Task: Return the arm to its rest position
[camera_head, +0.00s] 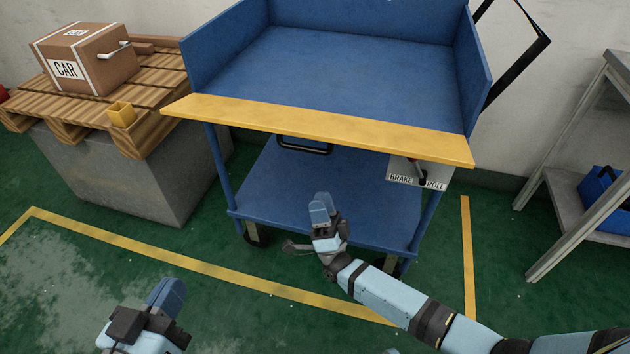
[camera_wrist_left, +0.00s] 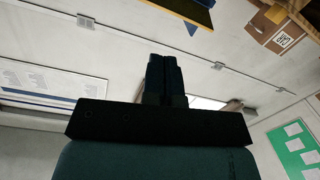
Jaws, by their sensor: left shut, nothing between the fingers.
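My left gripper (camera_head: 170,292) is low at the left of the head view, over the green floor, pointing up and away. Its fingers are shut and empty. They also show as dark, close-set fingers in the left wrist view (camera_wrist_left: 166,78). My right gripper (camera_head: 322,208) is in front of the blue cart's lower shelf (camera_head: 290,185), with its arm coming in from the lower right. Its fingers overlap in this view, so I cannot tell if there is a gap. I see nothing held in it.
The blue cart (camera_head: 335,60) has a yellow front edge (camera_head: 310,127) and a BRAKE/ROLL plate (camera_head: 405,180) with a lever. A grey rack (camera_head: 575,140) stands at right. Front-left floor is clear.

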